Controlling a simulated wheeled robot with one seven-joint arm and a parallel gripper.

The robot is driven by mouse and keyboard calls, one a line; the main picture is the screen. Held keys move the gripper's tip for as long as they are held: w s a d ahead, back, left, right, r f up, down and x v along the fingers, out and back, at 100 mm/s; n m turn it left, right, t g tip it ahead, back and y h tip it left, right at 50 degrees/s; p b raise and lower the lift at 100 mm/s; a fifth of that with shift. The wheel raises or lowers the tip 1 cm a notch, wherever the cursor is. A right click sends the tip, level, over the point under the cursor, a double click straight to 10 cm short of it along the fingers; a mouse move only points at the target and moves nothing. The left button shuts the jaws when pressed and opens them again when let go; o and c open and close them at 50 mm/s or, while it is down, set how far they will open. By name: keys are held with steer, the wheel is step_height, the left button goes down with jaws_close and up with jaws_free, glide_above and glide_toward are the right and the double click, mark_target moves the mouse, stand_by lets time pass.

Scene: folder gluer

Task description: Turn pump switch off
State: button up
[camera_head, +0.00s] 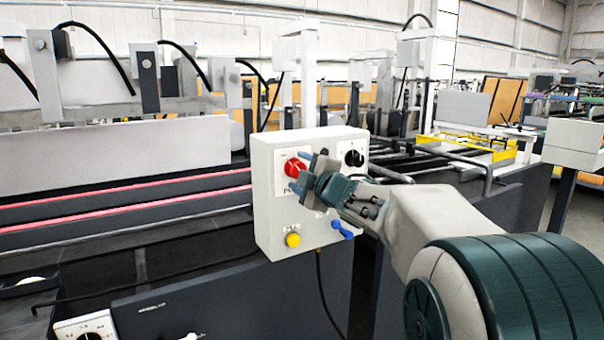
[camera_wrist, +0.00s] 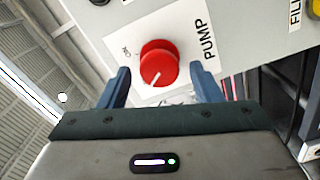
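The pump switch is a red round knob (camera_head: 295,167) with a white pointer line, on a white plate on the upper left of a light grey control box. In the wrist view the red knob (camera_wrist: 159,63) sits beside the printed word PUMP, and its white mark points toward the lower left of the picture. My gripper (camera_head: 302,178) is in front of the knob in the head view. In the wrist view its two blue fingers (camera_wrist: 160,82) are apart, one on each side of the knob, with gaps showing. I cannot tell whether the fingertips overlap the knob in depth.
The control box (camera_head: 268,215) also carries a black knob (camera_head: 353,158), a yellow button (camera_head: 293,240) and a blue lever (camera_head: 342,229). A black cable (camera_head: 320,290) hangs below it. Machine rails (camera_head: 130,205) run to the left, and bars (camera_head: 440,160) stand behind on the right.

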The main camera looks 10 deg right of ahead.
steer(key=shift+s, duration=0.1)
steer(key=v, duration=1.3)
steer(key=shift+s+p, duration=0.3)
steer(key=shift+d, duration=0.15)
steer(key=s+d+f+m+g+h+p, duration=0.3)
steer(key=s+f+m+g+h+p, duration=0.4)
steer(key=m, duration=0.6)
steer(key=s+a+f+m+g+p, duration=0.2)
steer(key=s+a+f+g, duration=0.1)
steer(key=s, duration=0.4)
steer(key=s+a+f+m+g+y+p, duration=0.1)
steer(key=s+a+f+m+g+p, duration=0.2)
steer(key=s, duration=0.5)
steer(key=shift+s+a+g+p, duration=0.2)
steer(key=shift+a+g+p, duration=0.1)
steer(key=shift+a+g, duration=0.4)
